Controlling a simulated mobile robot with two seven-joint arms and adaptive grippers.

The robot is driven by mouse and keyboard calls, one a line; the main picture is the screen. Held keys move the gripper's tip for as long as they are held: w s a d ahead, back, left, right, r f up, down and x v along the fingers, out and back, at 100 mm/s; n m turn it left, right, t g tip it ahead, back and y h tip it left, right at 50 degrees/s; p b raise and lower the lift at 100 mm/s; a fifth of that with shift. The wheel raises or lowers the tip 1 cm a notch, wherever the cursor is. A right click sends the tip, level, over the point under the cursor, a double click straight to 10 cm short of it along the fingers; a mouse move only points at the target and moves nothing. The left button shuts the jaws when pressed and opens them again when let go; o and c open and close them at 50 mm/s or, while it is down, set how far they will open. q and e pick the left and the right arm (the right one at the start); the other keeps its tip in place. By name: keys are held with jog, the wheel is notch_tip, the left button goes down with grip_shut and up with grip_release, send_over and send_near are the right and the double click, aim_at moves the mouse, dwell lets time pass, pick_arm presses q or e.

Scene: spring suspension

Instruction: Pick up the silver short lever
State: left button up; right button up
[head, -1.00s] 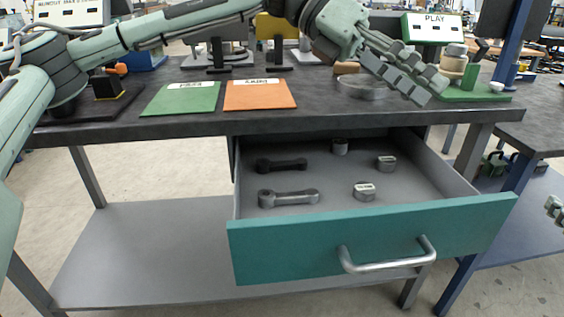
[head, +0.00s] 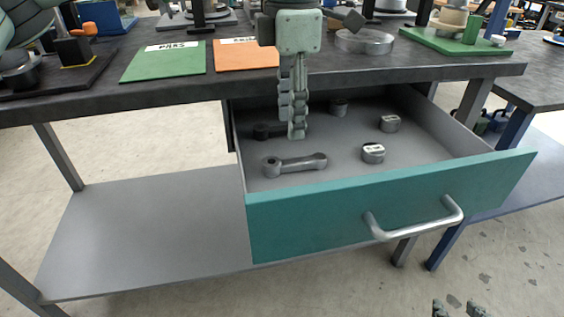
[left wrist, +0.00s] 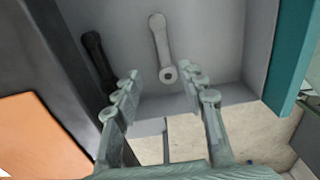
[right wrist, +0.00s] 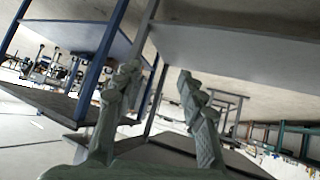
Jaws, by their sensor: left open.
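The silver short lever (head: 294,164) lies flat in the open drawer, near its front left; it also shows in the left wrist view (left wrist: 159,42). A black lever (head: 268,131) lies behind it, partly hidden by my left gripper. My left gripper (head: 297,134) points down over the drawer, above and behind the silver lever. In the left wrist view its fingers (left wrist: 165,78) are apart and empty, with the lever's ring end between and beyond them. My right gripper (right wrist: 155,75) is open and empty, away from the drawer; only its tips (head: 458,308) show at the head view's bottom edge.
The teal drawer front (head: 400,200) with its handle (head: 415,222) bounds the near side. Small metal parts (head: 373,153) lie to the right in the drawer. Green (head: 165,62) and orange (head: 247,56) mats lie on the tabletop above.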

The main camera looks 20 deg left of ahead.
aim_at(294, 161)
pick_arm(q)
jog(key=f, duration=0.7)
jog(key=shift+s+d+f, duration=0.15)
jog(key=shift+d+f, duration=0.1)
jog(key=shift+d, duration=0.15)
grip_shut()
